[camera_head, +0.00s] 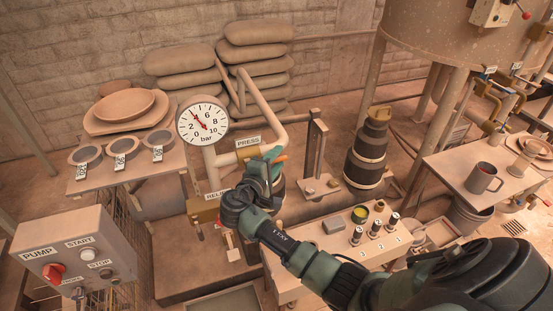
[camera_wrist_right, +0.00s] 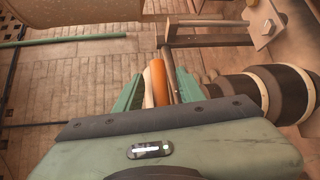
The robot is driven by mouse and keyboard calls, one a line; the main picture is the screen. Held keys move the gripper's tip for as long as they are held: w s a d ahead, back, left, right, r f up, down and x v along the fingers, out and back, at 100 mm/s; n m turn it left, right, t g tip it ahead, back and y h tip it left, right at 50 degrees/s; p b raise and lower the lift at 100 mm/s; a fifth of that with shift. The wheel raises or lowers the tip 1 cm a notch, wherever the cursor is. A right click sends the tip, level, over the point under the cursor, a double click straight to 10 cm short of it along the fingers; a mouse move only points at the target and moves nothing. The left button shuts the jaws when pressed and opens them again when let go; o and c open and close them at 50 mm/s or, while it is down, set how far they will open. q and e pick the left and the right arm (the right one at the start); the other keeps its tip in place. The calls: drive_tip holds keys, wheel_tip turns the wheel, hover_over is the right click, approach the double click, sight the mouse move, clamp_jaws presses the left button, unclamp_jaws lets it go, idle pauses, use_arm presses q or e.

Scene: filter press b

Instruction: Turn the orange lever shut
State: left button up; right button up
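The orange lever (camera_wrist_right: 158,82) shows in the right wrist view between the two green fingers of my right gripper (camera_wrist_right: 160,88). Narrow gaps seem to show on both sides of it, so the fingers look open around it. In the head view only a bit of the orange lever (camera_head: 282,158) shows beside my right gripper (camera_head: 273,158), just right of the PRESS label (camera_head: 248,142). The gripper and wrist hide most of the lever and part of the valve. My left gripper is in neither view.
A pressure gauge (camera_head: 203,121) stands left of my right gripper, its needle between 2 and 4. A pump control box (camera_head: 70,255) is at lower left. A dark banded cylinder (camera_head: 368,155) stands to the right.

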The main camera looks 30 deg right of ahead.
drive_tip(key=shift+c, duration=0.3)
clamp_jaws()
drive_tip(key=shift+f, duration=0.1)
idle(1.0)
